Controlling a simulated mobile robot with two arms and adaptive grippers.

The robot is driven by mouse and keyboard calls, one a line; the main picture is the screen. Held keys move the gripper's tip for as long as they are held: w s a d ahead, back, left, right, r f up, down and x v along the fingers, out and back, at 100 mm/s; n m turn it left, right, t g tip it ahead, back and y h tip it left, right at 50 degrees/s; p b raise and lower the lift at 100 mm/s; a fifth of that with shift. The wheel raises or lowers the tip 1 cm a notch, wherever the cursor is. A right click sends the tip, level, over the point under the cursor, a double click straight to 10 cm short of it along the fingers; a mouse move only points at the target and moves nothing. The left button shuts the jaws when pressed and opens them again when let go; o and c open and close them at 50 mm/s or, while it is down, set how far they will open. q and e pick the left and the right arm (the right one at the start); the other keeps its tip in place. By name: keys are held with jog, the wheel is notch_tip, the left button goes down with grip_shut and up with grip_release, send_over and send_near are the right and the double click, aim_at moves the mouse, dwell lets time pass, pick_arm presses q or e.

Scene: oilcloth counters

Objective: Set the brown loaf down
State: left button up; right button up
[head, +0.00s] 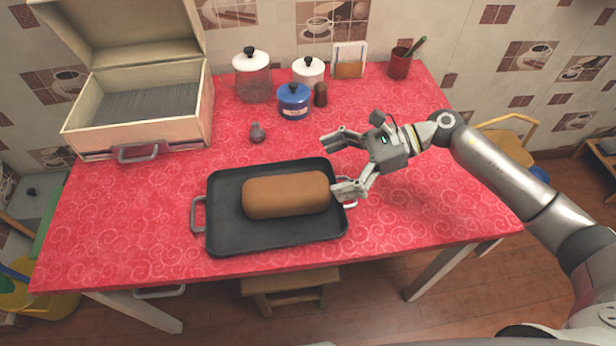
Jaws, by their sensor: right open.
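The brown loaf (287,195) lies on its long side in a black tray (230,236) on the red patterned tablecloth. The tray has a metal handle at each end. My right gripper (334,164) is open, with its fingers spread, at the right end of the loaf. One finger is by the tray's back edge and the other is close to the loaf's right end. I cannot tell whether that finger touches the loaf or the tray. Nothing is between the fingers. My left gripper is not in view.
A cream box (147,133) with an open lid stands at the back left. A small grey shaker (257,133) stands behind the tray. A blue pot (294,101), glass jar (253,80) and red cup (399,66) stand farther back. The cloth (430,215) right of the tray is clear.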

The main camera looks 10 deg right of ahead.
jog(key=shift+v, duration=1.55)
